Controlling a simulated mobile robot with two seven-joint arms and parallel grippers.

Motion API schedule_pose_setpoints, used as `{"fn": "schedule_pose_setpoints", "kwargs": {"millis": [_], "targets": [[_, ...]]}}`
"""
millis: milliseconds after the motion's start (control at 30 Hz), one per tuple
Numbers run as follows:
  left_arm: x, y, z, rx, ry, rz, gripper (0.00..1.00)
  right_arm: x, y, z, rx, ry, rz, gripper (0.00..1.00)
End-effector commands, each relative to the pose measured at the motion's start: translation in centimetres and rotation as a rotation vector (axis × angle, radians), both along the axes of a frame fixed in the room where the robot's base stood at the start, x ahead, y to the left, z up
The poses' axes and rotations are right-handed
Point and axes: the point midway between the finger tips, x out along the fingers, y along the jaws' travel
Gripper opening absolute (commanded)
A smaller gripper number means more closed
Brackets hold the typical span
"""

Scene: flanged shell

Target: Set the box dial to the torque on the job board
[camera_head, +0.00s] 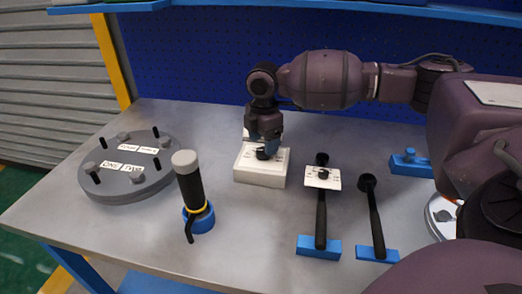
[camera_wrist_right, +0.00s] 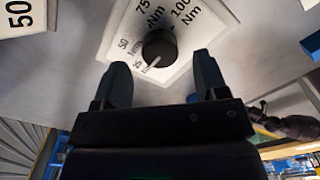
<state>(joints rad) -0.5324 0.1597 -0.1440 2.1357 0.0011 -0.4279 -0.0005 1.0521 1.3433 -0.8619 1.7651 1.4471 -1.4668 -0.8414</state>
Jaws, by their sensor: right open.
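The white box (camera_head: 262,178) stands on the table, with a black dial (camera_head: 263,155) on its sloped face. In the right wrist view the dial (camera_wrist_right: 160,47) sits among the marks 25, 50, 75 and 100 Nm. A pale line on its knob points down and left, near the 25 mark. My right gripper (camera_head: 264,136) is just above the dial. In the wrist view my right gripper (camera_wrist_right: 163,80) is open, its two fingers apart and the dial ahead between them, not clasped. I cannot make out a job board. My left gripper is not in view.
A grey flanged disc (camera_head: 125,190) with bolts and labels lies at left. A black tool (camera_head: 190,185) stands in a blue holder before it. Two black wrenches (camera_head: 320,220) (camera_head: 374,215) with blue bases lie right of the box. A blue perforated wall (camera_head: 200,60) stands behind.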

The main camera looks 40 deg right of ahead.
Motion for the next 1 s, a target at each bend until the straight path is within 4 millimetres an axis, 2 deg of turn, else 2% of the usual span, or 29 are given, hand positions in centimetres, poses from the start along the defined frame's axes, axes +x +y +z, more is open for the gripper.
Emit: {"fn": "schedule_pose_setpoints", "kwargs": {"millis": [33,200,633,933,1000], "targets": [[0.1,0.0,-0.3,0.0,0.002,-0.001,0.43,0.0,0.0,-1.1,-0.001,0.005,0.0,0.67],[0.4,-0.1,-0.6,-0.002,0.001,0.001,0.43,0.0,0.0,-2.6,0.0,0.002,0.001,0.67],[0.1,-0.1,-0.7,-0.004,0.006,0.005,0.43,0.0,0.0,-3.0,0.0,-0.001,0.001,0.65],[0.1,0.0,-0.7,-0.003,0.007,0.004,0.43,0.0,0.0,-3.0,0.0,-0.001,0.001,0.19],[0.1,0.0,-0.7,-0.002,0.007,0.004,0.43,0.0,0.0,-3.0,0.0,0.0,0.0,0.17]]}}
